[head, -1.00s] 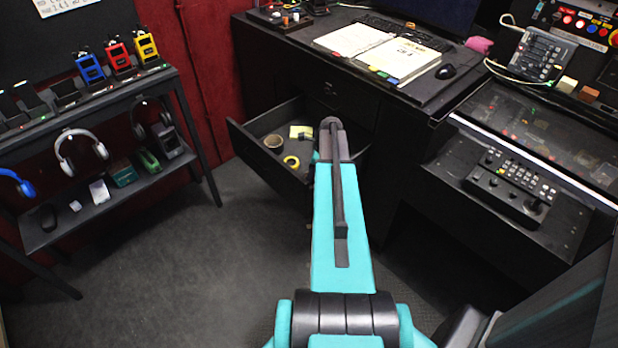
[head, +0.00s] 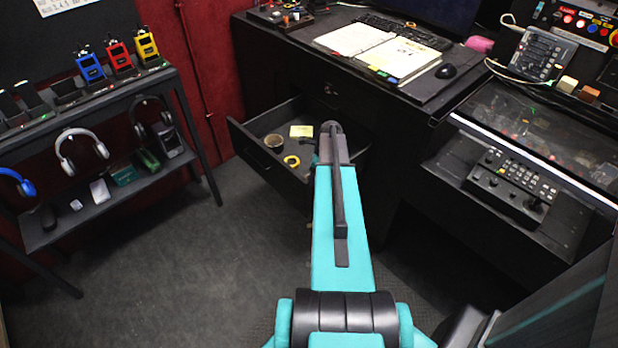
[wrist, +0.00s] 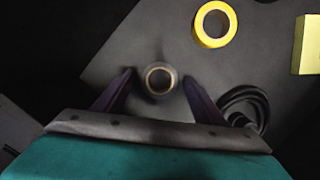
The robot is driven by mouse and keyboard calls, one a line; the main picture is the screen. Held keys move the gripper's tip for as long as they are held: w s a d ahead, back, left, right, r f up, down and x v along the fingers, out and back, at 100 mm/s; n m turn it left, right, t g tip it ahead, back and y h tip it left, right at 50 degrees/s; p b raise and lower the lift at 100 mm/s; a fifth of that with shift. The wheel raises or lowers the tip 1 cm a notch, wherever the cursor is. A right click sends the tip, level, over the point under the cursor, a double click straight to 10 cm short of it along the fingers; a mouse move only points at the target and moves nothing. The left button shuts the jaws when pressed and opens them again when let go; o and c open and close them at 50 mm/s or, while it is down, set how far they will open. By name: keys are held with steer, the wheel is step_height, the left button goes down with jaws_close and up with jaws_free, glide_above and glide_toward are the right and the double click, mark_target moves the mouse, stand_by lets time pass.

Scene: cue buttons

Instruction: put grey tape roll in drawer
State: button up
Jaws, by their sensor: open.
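The grey tape roll (wrist: 160,79), dark with a tan inner ring, shows between my fingertips in the wrist view, over the drawer floor. Its outline is blurred, and I cannot tell whether it rests on the floor. Gaps show between it and both fingers. My gripper (wrist: 158,80) is open over the drawer. The drawer (head: 259,161) is pulled out from the desk. In the head view my arm hides the gripper and this roll.
Inside the drawer are a yellow tape roll (wrist: 213,25), yellow sticky notes (head: 301,131), another dark-and-tan roll (head: 273,144) and a black cable coil (wrist: 245,107) beside my right finger. A shelf rack (head: 115,190) stands left. Floor between is clear.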

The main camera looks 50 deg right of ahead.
steer(key=shift+r, duration=0.15)
steer(key=b+v, duration=0.1)
steer(key=v, duration=1.1)
steer(key=shift+r, duration=0.1)
stand_by(0.8)
